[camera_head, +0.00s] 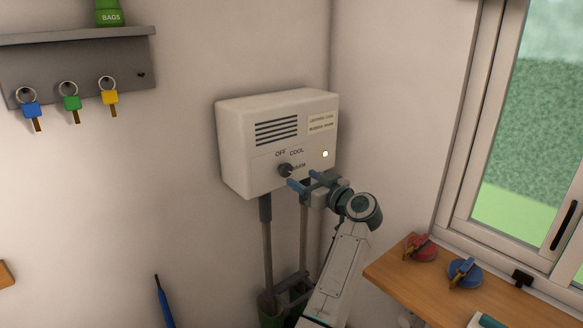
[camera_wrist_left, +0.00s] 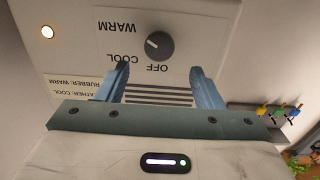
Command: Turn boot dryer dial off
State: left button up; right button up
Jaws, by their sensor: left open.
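The boot dryer (camera_head: 240,150) is a white box on the wall with a dark dial (camera_head: 285,170) low on its front. OFF, COOL and WARM are printed around the dial. The wrist view shows the dial (camera_wrist_left: 159,45) upside down, its pale mark seeming to point towards WARM. My left gripper (camera_head: 305,180) is open, its two blue fingers just in front of and to the right of the dial in the head view. In the wrist view the fingers lie on either side of the dial's column, apart from it. My right gripper is not in view.
A lit indicator lamp (camera_head: 325,154) is on the dryer's front. Pipes (camera_head: 267,240) run down below the box. A key rack (camera_head: 80,65) hangs at upper left. A wooden bench (camera_head: 400,280) with red and blue items stands at lower right beside the window.

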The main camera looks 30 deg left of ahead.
aim_at(287, 170)
pick_arm(q)
jog(key=p+x, duration=0.1)
jog(key=x, duration=0.4)
jog(key=shift+d, duration=0.1)
jog(key=shift+p+x, duration=0.4)
jog(key=shift+x, duration=0.5)
jog(key=c, duration=1)
